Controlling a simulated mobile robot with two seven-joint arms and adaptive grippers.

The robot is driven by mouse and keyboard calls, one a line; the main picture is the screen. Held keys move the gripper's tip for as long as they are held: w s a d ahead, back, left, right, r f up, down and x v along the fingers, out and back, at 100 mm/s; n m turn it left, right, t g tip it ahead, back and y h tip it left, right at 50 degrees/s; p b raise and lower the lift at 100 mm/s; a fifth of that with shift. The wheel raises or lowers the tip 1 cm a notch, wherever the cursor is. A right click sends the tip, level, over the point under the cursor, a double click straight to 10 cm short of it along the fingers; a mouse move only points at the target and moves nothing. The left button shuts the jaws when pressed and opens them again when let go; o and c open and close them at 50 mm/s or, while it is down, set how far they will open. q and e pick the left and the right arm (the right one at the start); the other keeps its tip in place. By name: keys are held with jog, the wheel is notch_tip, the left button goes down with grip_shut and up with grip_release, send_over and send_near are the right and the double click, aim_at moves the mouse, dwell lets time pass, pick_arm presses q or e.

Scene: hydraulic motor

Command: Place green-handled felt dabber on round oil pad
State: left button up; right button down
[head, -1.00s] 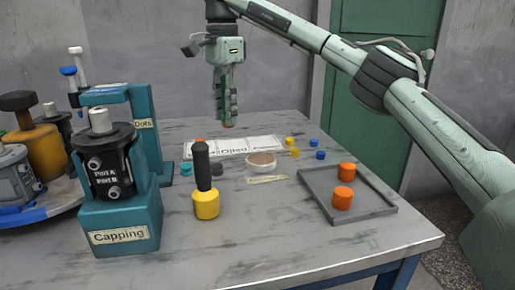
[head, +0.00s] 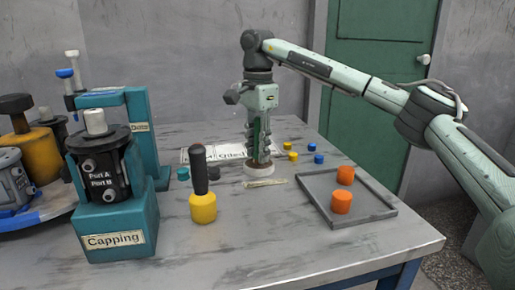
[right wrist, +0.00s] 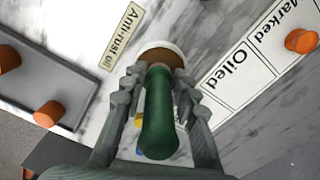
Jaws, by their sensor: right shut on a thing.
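My right gripper (head: 259,150) is shut on the green-handled felt dabber (right wrist: 159,115), which stands between its fingers in the right wrist view. The gripper points down over the round oil pad (head: 257,170), a white dish with a brown top. The pad also shows in the right wrist view (right wrist: 162,52), partly hidden behind the dabber. The dabber's lower end is over or at the pad; I cannot tell whether it touches. My left gripper is not in view.
An "Anti-rust oil" label (right wrist: 121,37) lies beside the pad. A grey tray (head: 371,216) holds orange caps (head: 342,202). A yellow tool with a black handle (head: 203,207) stands in front left. The teal "Capping" fixture (head: 115,222) is at left. Small blue and yellow caps lie behind right.

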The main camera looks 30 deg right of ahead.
jog(key=shift+f, duration=0.15)
jog(key=c, duration=1.2)
grip_release()
jog(key=shift+o, duration=0.2)
jog(key=shift+r, duration=0.2)
